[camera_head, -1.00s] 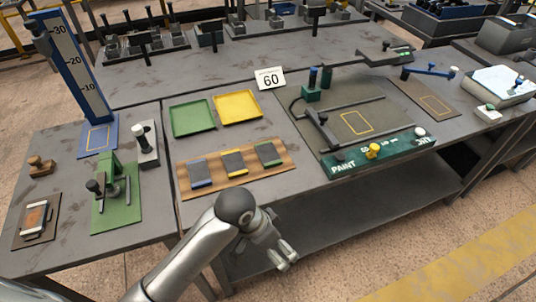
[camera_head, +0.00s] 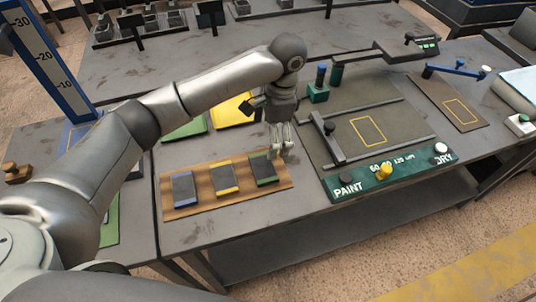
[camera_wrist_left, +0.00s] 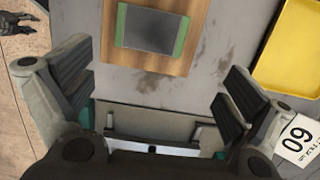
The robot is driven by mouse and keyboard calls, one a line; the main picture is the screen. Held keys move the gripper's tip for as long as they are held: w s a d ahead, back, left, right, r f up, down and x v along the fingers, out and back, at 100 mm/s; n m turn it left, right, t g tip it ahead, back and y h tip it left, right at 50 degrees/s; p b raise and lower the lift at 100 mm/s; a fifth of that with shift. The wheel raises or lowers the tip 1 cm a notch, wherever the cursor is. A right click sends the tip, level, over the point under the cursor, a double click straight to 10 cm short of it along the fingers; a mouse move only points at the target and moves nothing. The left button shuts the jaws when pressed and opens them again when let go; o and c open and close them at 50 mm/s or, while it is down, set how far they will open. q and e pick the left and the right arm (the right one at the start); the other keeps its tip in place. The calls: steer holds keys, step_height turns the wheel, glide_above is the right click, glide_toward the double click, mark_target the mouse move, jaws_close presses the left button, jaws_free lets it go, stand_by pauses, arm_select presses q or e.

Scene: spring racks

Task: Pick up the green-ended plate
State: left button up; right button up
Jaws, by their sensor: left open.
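The green-ended plate (camera_head: 264,169) is a dark flat plate with a green end strip. It lies at the right end of the wooden board (camera_head: 200,206), and shows at the top of the left wrist view (camera_wrist_left: 152,29). My left gripper (camera_head: 282,146) points down just beyond the plate's right side. In the left wrist view its fingers (camera_wrist_left: 155,90) are wide apart with nothing between them, and the plate lies ahead of them. A dark gripper-like part (camera_wrist_left: 18,23) at that view's top left may be my right gripper; its jaws are unclear.
A blue-ended plate (camera_head: 183,187) and a yellow-ended plate (camera_head: 224,179) lie left of it. The green tray (camera_head: 186,127) and yellow tray (camera_head: 232,110) stand behind, partly hidden by my arm. The paint station (camera_head: 388,175) is close on the right.

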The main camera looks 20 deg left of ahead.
mark_target(264, 166)
arm_select(q)
steer(key=f, duration=0.1)
steer(key=s+f, duration=0.2)
steer(key=shift+s+a+f+p, duration=0.1)
steer(key=shift+a+f+p, duration=0.2)
steer(key=shift+f, duration=0.45)
step_height(264, 166, down, 4)
steer(key=shift+s+a+f+p, duration=0.15)
steer(key=shift+f+p, duration=0.05)
steer(key=shift+p, duration=0.6)
steer(key=shift+f, duration=0.25)
steer(key=c, duration=1.1)
steer(key=shift+c, duration=1.2)
arm_select(e)
steer(key=shift+g, duration=0.3)
steer(key=s, duration=0.1)
steer(key=s+r, duration=0.1)
steer(key=s, duration=0.1)
steer(key=s+r, duration=0.1)
steer(key=shift+s, duration=0.25)
